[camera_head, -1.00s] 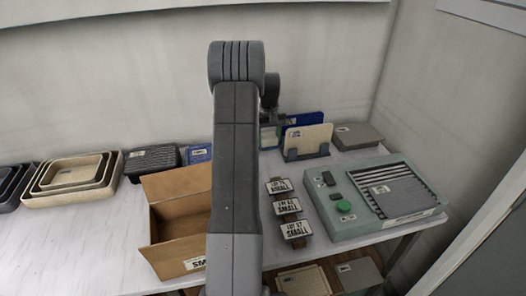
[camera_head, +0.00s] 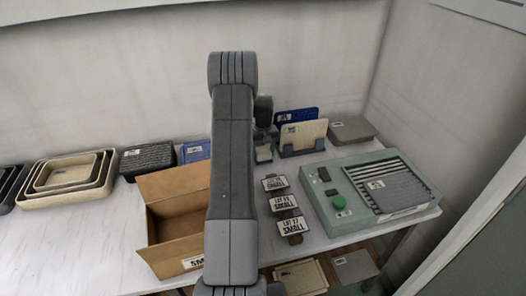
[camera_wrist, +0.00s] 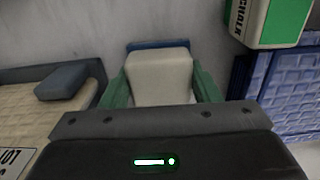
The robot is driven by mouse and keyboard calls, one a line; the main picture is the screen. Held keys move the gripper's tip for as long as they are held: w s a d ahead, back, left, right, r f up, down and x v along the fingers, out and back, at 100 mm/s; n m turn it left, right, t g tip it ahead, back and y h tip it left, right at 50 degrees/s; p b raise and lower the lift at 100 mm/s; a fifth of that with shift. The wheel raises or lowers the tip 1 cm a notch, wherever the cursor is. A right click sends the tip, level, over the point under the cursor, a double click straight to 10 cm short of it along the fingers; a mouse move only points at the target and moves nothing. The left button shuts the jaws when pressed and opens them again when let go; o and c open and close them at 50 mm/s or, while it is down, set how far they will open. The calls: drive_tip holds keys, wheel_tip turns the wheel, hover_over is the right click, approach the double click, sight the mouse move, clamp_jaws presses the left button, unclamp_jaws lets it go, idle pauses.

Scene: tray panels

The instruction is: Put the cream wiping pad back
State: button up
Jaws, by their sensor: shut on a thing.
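The cream wiping pad (camera_wrist: 160,72) is between the two green fingers of my gripper (camera_wrist: 161,85) in the wrist view. My gripper is shut on it. A blue strip (camera_wrist: 158,44) shows just beyond the pad's far edge; I cannot tell whether it belongs to the pad. In the head view my gripper (camera_head: 264,151) is low over the back of the table, just right of my arm and left of the cream panel in its rack. My arm hides part of the table there. I cannot tell whether the pad touches anything below.
In the wrist view a cream tray with a grey block (camera_wrist: 62,82) is left, and a blue ribbed tray (camera_wrist: 285,95) and green-white chalk box (camera_wrist: 275,20) are right. The head view shows an open cardboard box (camera_head: 165,187), labelled blocks (camera_head: 283,203), a panel rack (camera_head: 302,150) and a green machine (camera_head: 325,210).

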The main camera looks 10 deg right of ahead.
sight(263, 150)
drive_tip(key=o, duration=1)
drive_tip(key=shift+f, duration=0.1)
drive_tip(key=shift+o, duration=0.2)
wheel_tip(263, 150, up, 12)
drive_tip(key=b, duration=0.1)
drive_tip(key=shift+r, duration=0.2)
